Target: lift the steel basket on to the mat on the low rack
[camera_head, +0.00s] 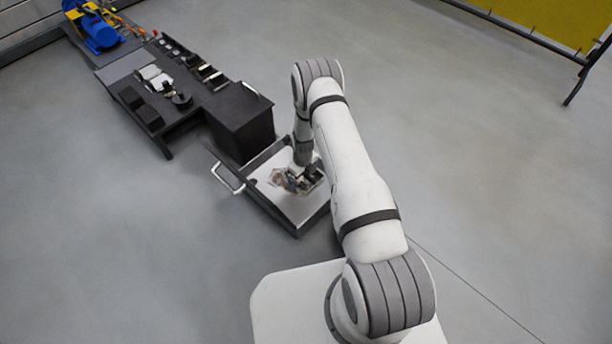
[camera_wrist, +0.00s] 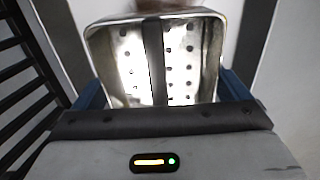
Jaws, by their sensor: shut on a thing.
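The steel basket (camera_wrist: 128,62) fills the middle of the wrist view. It is a shiny open box with holes in its walls, and a dark strip crosses its middle. In the head view it shows small and partly hidden (camera_head: 279,181) at the end of my arm. My gripper (camera_head: 300,181) is low, pointing down, and shut on the basket. The basket is over the pale surface of a low dark-edged frame (camera_head: 296,229), which may be the rack with its mat. Whether the basket touches that surface I cannot tell.
A pale handle (camera_head: 226,180) sticks out at the frame's left. A black cabinet (camera_head: 240,120) stands just behind it. A dark bench (camera_head: 120,68) with boxes and small parts runs to the back left. Dark slats (camera_wrist: 25,75) show at the wrist view's left. The floor at right is clear.

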